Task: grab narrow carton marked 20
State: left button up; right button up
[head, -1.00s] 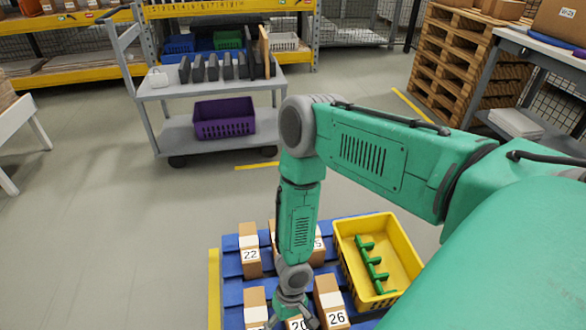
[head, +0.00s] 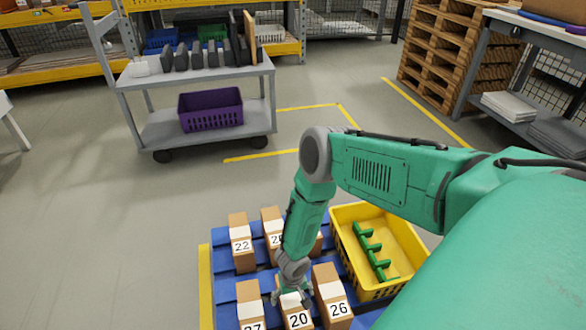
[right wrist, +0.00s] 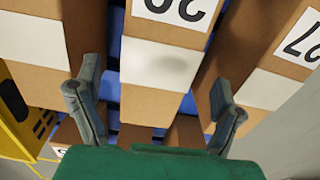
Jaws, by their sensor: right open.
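The narrow carton marked 20 (head: 298,314) stands on the blue pallet at the bottom of the head view, between the cartons marked 26 and 27. My right gripper (head: 292,296) is open and points down at the back part of its top. In the right wrist view, the carton (right wrist: 155,65) shows upside down with its white band, and the open fingers of the right gripper (right wrist: 155,105) are spread to either side of it. I cannot tell whether they touch it. My left gripper is not in view.
Carton 26 (head: 331,296) stands close on the right and carton 27 (head: 249,303) on the left. Carton 22 (head: 242,242) and others stand behind on the blue pallet (head: 226,290). A yellow crate (head: 347,225) with a green part sits at the right. A grey cart (head: 195,123) stands beyond open floor.

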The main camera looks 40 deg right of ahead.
jog(key=shift+f, duration=0.5)
notch_tip(320, 180, down, 5)
jog(key=b, duration=0.5)
jog(key=shift+s+r, duration=0.1)
jog(key=shift+r, duration=0.1)
jog(key=c, duration=1.6)
